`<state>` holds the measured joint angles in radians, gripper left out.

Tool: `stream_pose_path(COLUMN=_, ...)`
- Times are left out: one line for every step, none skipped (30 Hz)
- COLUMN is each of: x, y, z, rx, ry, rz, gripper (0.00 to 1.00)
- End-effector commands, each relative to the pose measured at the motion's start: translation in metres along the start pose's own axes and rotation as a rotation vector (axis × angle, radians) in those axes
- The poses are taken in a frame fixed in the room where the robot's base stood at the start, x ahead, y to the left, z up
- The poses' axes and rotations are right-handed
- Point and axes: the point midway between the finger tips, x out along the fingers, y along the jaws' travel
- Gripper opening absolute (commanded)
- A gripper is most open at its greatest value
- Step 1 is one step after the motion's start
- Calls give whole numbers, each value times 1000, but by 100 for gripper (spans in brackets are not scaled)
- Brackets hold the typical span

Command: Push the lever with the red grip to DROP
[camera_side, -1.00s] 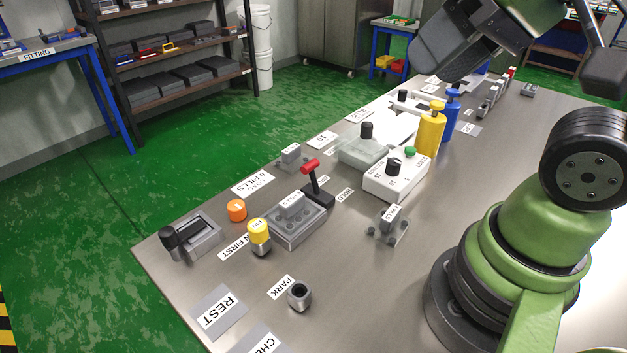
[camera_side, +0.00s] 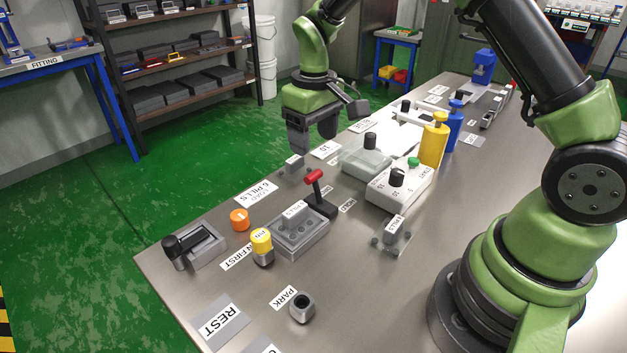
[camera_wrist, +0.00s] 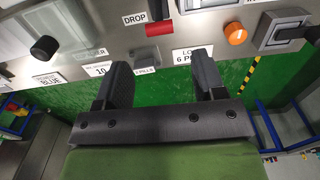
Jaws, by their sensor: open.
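The lever with the red grip (camera_side: 314,177) stands on a dark base (camera_side: 320,206) beside a grey block of trays. Its stem leans a little in the side view. In the wrist view the red grip (camera_wrist: 158,28) shows at the top, next to the DROP label (camera_wrist: 134,18). My gripper (camera_side: 312,141) is above the table's far edge, behind the lever and apart from it. In the wrist view my gripper (camera_wrist: 160,66) has its fingers wide apart with nothing between them. The red grip lies beyond the fingertips.
A yellow-topped post (camera_side: 261,246), an orange button (camera_side: 240,220) and a black-handled device (camera_side: 197,245) stand left of the lever. A white box with a black knob (camera_side: 397,185) and a clear-walled unit (camera_side: 366,160) stand to its right. The table front is mostly bare.

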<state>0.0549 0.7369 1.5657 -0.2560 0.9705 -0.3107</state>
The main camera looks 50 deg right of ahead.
Motion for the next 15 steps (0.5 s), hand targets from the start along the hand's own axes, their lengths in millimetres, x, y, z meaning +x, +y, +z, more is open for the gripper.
stream_pose_path(x=5, y=1, z=0, rx=-3, ry=-7, rz=1, gripper=64)
stream_pose_path(x=7, y=1, z=-1, rx=-4, ry=-9, rz=1, gripper=64)
stream_pose_path(x=11, y=1, z=-1, rx=-5, ry=-11, rz=2, gripper=64)
stream_pose_path(x=14, y=1, z=0, rx=-5, ry=-12, rz=2, gripper=64)
stream_pose_path(x=18, y=1, z=0, rx=-5, ry=-12, rz=2, gripper=64)
stream_pose_path(x=24, y=1, z=0, rx=-5, ry=-13, rz=1, gripper=64)
stream_pose_path(x=28, y=1, z=0, rx=-5, ry=-13, rz=1, gripper=64)
stream_pose_path(x=34, y=1, z=0, rx=-5, ry=-13, rz=1, gripper=64)
stream_pose_path(x=42, y=1, z=0, rx=-4, ry=-14, rz=1, gripper=64)
stream_pose_path(x=48, y=1, z=1, rx=-4, ry=-15, rz=1, gripper=64)
stream_pose_path(x=54, y=1, z=1, rx=-5, ry=-13, rz=1, gripper=64)
stream_pose_path(x=62, y=0, z=1, rx=-4, ry=-14, rz=0, gripper=64)
stream_pose_path(x=67, y=0, z=1, rx=-4, ry=-14, rz=0, gripper=64)
stream_pose_path(x=72, y=1, z=1, rx=-4, ry=-13, rz=1, gripper=64)
stream_pose_path(x=79, y=1, z=1, rx=-4, ry=-13, rz=1, gripper=64)
